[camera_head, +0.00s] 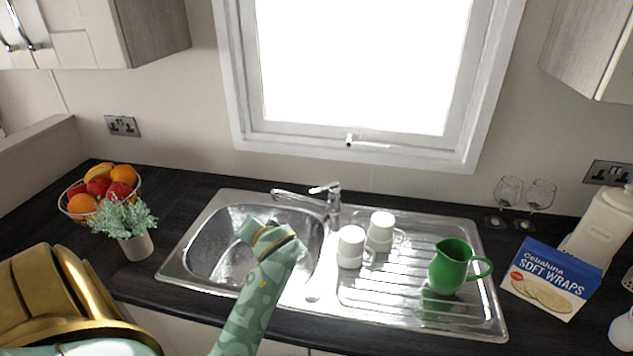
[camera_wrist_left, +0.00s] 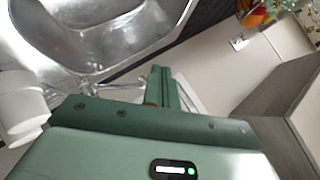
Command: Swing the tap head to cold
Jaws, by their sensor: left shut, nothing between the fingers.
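The chrome tap (camera_head: 333,205) stands behind the sink, with its spout reaching left over the bowl. Its small tap head (camera_head: 325,188) sits on top, with a short lever lying roughly sideways. In the left wrist view the tap (camera_wrist_left: 88,75) is partly hidden behind my gripper body. My left gripper (camera_head: 252,231) is over the sink bowl, in front of the tap and apart from it. Its fingers (camera_wrist_left: 160,88) are shut and empty in the left wrist view. My right gripper is not in view.
Two white mugs (camera_head: 351,247) and a green jug (camera_head: 450,268) stand on the drainer right of the bowl. A plant pot (camera_head: 137,246) and fruit bowl (camera_head: 78,215) are at left. Glasses (camera_head: 508,192) and a wraps box (camera_head: 550,280) are at right. The window (camera_head: 350,145) is behind.

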